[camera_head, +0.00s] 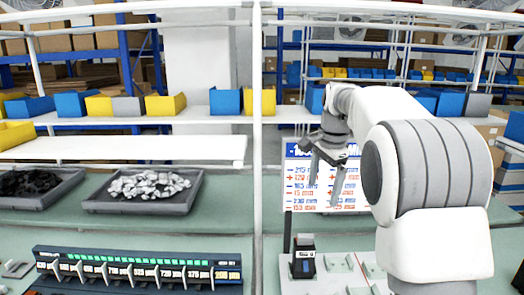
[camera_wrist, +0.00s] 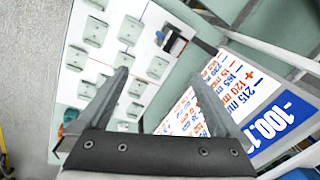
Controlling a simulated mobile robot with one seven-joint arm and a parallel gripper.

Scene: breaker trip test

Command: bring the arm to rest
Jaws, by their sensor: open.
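My arm is raised on the right of the head view. My gripper (camera_head: 328,160) hangs in front of the printed sign, its two fingers apart with nothing between them. In the wrist view my gripper (camera_wrist: 168,82) is open, with both fingers spread over a white panel and the sign. A black breaker (camera_head: 303,257) stands on the white panel below and left of my gripper in the head view. It also shows in the wrist view as a small dark block (camera_wrist: 174,42), apart from the fingers.
A white sign (camera_head: 325,183) with red and blue lines stands behind my gripper. A dark row of labelled modules (camera_head: 140,268) lies front left. Two grey trays (camera_head: 142,205) hold black and white pieces. A white post (camera_head: 257,150) rises mid-picture. The white panel (camera_head: 335,275) has several grey mounts.

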